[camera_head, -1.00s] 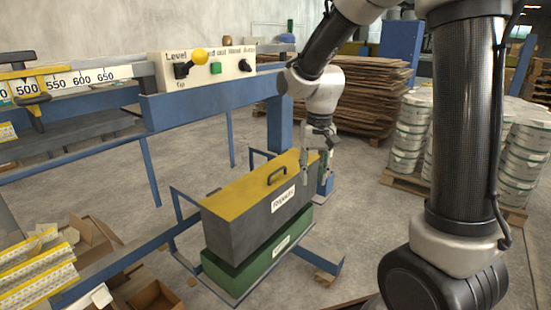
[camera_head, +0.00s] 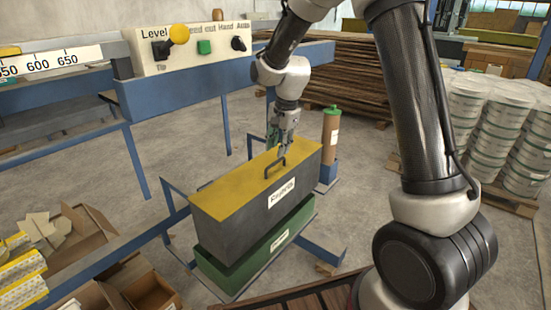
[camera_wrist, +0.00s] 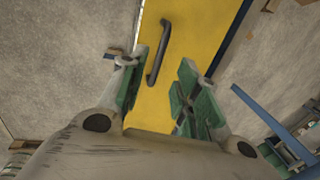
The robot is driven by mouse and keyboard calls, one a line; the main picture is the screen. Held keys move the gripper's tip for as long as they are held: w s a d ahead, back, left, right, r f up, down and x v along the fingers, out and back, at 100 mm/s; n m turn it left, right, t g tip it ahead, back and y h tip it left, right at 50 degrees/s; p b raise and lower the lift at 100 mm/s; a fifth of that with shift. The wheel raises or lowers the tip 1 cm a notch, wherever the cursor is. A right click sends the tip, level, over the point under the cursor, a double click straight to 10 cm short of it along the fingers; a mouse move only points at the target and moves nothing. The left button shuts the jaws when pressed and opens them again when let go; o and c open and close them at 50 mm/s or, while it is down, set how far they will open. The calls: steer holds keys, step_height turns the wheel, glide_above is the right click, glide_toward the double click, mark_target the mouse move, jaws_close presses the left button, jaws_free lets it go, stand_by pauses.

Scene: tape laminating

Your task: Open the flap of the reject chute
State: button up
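The reject chute is a dark grey box (camera_head: 240,225) with a white label (camera_head: 282,192) on its front. Its yellow flap (camera_head: 225,195) lies flat on top, closed, with a dark bar handle (camera_head: 274,167) near its right end. My gripper (camera_head: 278,150) points down just above the flap, close behind the handle in the head view. In the wrist view my gripper (camera_wrist: 158,90) is open, its green-padded fingers apart. There the handle (camera_wrist: 158,52) lies ahead between the fingers, nearer the left one, over the yellow flap (camera_wrist: 185,50). Contact with the handle cannot be told.
A green box (camera_head: 262,255) sits under the chute. Blue frame bars (camera_head: 320,252) surround it. A control panel (camera_head: 190,47) stands at upper left, cartons (camera_head: 70,235) at lower left. A green-topped cylinder (camera_head: 331,130) stands behind right; stacked rolls (camera_head: 500,130) are at right.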

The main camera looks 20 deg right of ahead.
mark_target(276, 163)
steer(key=f, duration=0.5)
steer(key=shift+w+a+f, duration=0.2)
steer(key=shift+w+a, duration=0.1)
steer(key=shift+w, duration=0.1)
jaws_close()
